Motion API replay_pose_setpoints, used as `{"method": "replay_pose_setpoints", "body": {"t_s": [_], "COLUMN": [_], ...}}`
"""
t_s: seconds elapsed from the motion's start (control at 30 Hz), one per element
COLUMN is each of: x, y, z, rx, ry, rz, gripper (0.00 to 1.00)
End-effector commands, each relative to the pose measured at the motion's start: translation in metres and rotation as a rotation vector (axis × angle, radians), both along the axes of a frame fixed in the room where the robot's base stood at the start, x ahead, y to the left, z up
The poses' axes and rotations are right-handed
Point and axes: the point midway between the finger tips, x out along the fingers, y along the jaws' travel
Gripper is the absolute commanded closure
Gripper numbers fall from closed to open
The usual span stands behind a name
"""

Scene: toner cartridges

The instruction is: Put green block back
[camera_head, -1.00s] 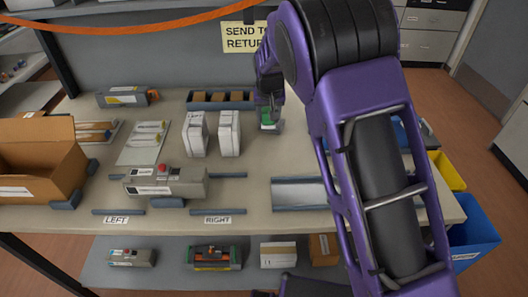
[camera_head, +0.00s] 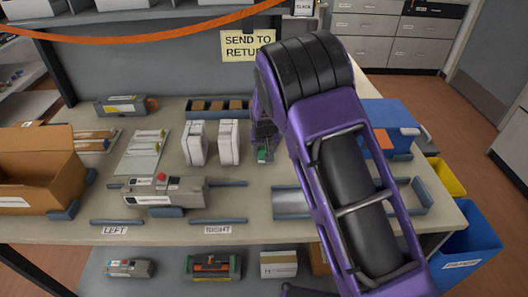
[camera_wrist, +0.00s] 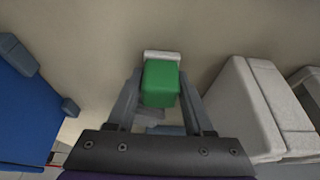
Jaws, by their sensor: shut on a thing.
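My gripper (camera_head: 264,152) is over the table, just right of the two white boxes. In the wrist view my gripper (camera_wrist: 160,95) has its two fingers closed on the sides of a green block (camera_wrist: 161,84). A pale strip shows at the block's far edge. In the head view only a small part of the green block (camera_head: 262,156) shows below the fingers. My arm hides some of the table around it. I cannot tell whether the block touches the table.
White boxes (camera_head: 228,142) stand close to my gripper. A dark compartment tray (camera_head: 246,115) lies behind. A grey holder (camera_head: 290,202) lies in front, and a blue bin (camera_head: 396,116) stands to the right. A grey device (camera_head: 165,191) sits left of centre.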

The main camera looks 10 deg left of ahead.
Motion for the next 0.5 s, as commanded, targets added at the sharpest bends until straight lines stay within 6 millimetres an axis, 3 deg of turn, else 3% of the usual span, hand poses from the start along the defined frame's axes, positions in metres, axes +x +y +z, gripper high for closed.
{"method": "replay_pose_setpoints", "body": {"t_s": [0.33, 0.37, 0.5], "x": [0.0004, 0.0003, 0.0003], "y": [0.0003, 0.0003, 0.0003], "z": [-0.0046, -0.0034, -0.0029], "rx": [0.001, 0.001, 0.001], "ry": [-0.001, -0.001, -0.001], "rz": [0.000, 0.000, 0.000], "gripper": [0.93, 0.45, 0.19]}}
